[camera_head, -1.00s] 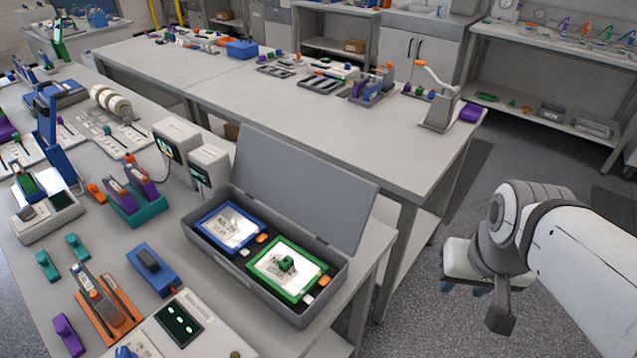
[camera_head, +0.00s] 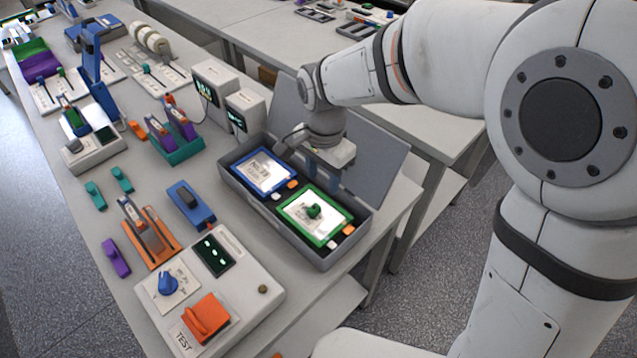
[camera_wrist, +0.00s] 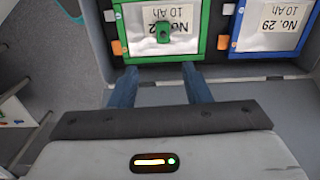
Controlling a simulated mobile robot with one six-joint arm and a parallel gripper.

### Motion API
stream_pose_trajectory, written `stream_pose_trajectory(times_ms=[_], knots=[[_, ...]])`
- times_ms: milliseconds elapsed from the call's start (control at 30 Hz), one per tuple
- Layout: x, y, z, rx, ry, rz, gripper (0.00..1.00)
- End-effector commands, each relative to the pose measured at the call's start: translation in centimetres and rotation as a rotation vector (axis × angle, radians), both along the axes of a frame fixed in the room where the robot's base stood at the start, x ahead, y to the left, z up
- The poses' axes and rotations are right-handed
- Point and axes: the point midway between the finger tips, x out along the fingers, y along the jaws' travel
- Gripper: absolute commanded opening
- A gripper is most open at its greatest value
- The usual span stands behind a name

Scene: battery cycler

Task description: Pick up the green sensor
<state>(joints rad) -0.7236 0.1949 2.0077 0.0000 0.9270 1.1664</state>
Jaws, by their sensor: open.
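A small green sensor (camera_head: 314,211) sits on the white label of a green-framed cell (camera_head: 323,238) inside an open grey case (camera_head: 290,237). In the wrist view the sensor (camera_wrist: 163,32) is at the top, just beyond my fingertips, with the green cell (camera_wrist: 206,22) under it. My gripper (camera_head: 322,174) hangs over the lid side of the case. Its two blue fingers (camera_wrist: 159,69) are apart with nothing between them, and they do not touch the sensor.
A blue-framed cell (camera_head: 250,181) lies beside the green one. The raised case lid (camera_head: 374,172) stands close to my gripper. A tester (camera_head: 233,288) with a blue knob and an orange clamp stands in front. Two meters (camera_head: 245,117) stand behind the case.

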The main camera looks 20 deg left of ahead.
Motion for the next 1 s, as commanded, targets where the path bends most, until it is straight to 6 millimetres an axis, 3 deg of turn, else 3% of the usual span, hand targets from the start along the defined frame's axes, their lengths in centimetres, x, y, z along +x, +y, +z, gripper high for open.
stream_pose_trajectory(times_ms=[33, 167, 700, 1000], knots=[[-0.3, 1.1, -0.3, -0.005, 0.006, -0.007, 0.44], [-0.6, 2.1, -1.2, -0.009, 0.010, -0.028, 0.44], [-1.2, 1.5, -8.0, -0.011, 0.012, -0.032, 0.44], [-1.1, 1.5, -8.5, -0.008, 0.009, -0.033, 0.44]])
